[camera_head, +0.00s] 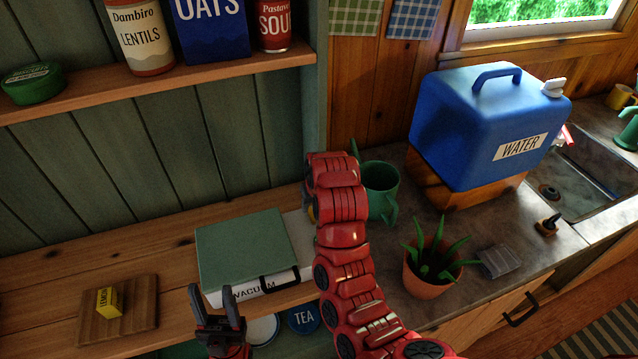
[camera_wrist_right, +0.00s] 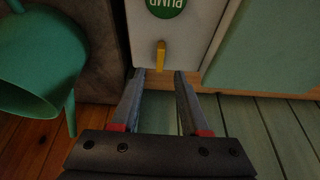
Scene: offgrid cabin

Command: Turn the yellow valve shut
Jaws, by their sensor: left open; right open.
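In the head view my red right arm hides most of the right gripper and the panel. My left gripper (camera_head: 214,294) is open and empty, in front of the wooden shelf.
A potted plant (camera_head: 432,268) and a blue water container (camera_head: 485,125) are on the counter at right.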

